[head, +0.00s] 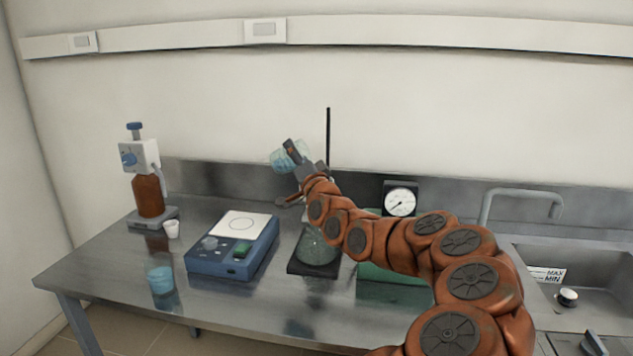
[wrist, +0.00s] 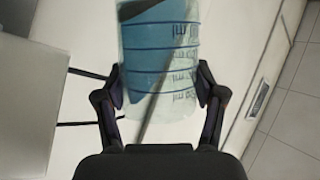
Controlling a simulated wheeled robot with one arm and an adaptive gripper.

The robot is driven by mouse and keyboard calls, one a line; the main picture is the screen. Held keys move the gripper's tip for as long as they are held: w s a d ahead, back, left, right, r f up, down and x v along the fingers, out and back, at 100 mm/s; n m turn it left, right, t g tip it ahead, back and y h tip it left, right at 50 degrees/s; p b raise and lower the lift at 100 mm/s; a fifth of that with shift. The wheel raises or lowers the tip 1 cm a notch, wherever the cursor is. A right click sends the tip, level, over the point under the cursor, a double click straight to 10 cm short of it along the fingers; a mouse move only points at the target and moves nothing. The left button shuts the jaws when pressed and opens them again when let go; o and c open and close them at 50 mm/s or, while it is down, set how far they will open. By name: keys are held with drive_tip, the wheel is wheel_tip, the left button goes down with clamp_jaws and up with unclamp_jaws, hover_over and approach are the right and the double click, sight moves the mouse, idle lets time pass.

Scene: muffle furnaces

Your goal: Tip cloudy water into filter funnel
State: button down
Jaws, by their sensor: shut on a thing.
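My gripper (head: 300,165) is shut on a clear beaker (head: 284,157) and holds it raised above the bench, tilted. In the wrist view the beaker (wrist: 160,60) has blue graduation lines and bluish liquid inside, between both fingers. A dark diagonal strip crosses it; I cannot tell whether it is inside or behind. Below my wrist, a glass flask (head: 314,248) stands on a black base (head: 313,269) with an upright black rod (head: 328,135). My arm covers the area above the flask, so I cannot make out the filter funnel or whether liquid is flowing.
A blue stirrer unit (head: 220,262) with a white top sits left of the flask. A blue-filled beaker (head: 160,279) stands near the front edge. A brown dispenser bottle (head: 148,195) and white cup (head: 171,229) are farther left. A gauge (head: 400,202) and sink (head: 590,285) are right.

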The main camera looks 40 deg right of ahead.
drive_tip(key=shift+s+d+m+t+h+b, duration=0.15)
drive_tip(key=shift+m+h+b, duration=0.2)
drive_tip(key=shift+m+b, duration=0.45)
drive_tip(key=shift+s+m+t+h+b, duration=0.15)
drive_tip(key=shift+m+h+b, duration=0.3)
drive_tip(key=shift+b, duration=0.65)
idle(0.9)
drive_tip(key=shift+s+d+r+m+h+b, duration=0.15)
drive_tip(key=shift+r+m+h+b, duration=0.1)
drive_tip(key=shift+m+h+b, duration=0.7)
drive_tip(key=shift+s+d+r+m+h+b, duration=0.1)
drive_tip(key=shift+s+r+m+h+b, duration=0.1)
drive_tip(key=shift+m+h+b, duration=0.75)
idle(1.5)
drive_tip(key=shift+y, duration=0.4)
drive_tip(key=shift+w+f+n+y+b, duration=0.15)
drive_tip(key=shift+n+y+b, duration=0.25)
drive_tip(key=shift+n+y, duration=0.2)
drive_tip(key=shift+w+f+n+y+b, duration=0.15)
drive_tip(key=shift+n+y+b, duration=0.2)
drive_tip(key=shift+n+y, duration=0.25)
drive_tip(key=n, duration=0.1)
drive_tip(key=y, duration=0.1)
drive_tip(key=n+b, duration=0.1)
drive_tip(key=shift+w+a+f+n+y, duration=0.15)
drive_tip(key=shift+w+a+n+y, duration=0.1)
drive_tip(key=shift+a+n+y, duration=0.1)
